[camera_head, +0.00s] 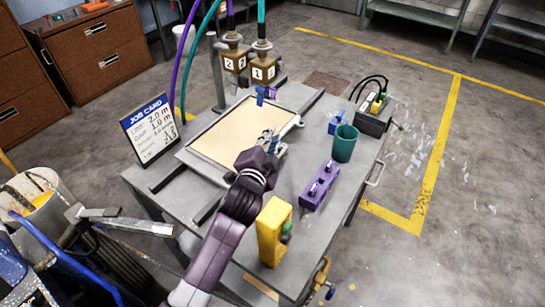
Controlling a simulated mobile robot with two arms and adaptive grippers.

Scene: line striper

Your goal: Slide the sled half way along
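A workbench (335,215) carries a flat board with a beige sheet (225,135). Dark rails run at the board's ends, at the far right (311,104) and near left (208,206). A small blue and purple piece (265,93) sits at the board's far edge. I cannot tell for sure which part is the sled. My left arm comes up from the bottom, and its gripper (269,139) is over the board's right edge, at a small metallic and blue part there. The fingers are small and partly hidden, so their opening and any contact are unclear. My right gripper is not in view.
A yellow block (273,232), purple fixture (319,186), green cup (345,143) and grey box with cables (374,116) stand on the bench's right. A job card (150,130) stands left. Two numbered valves (248,68) are behind. A bucket (35,205) is at lower left.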

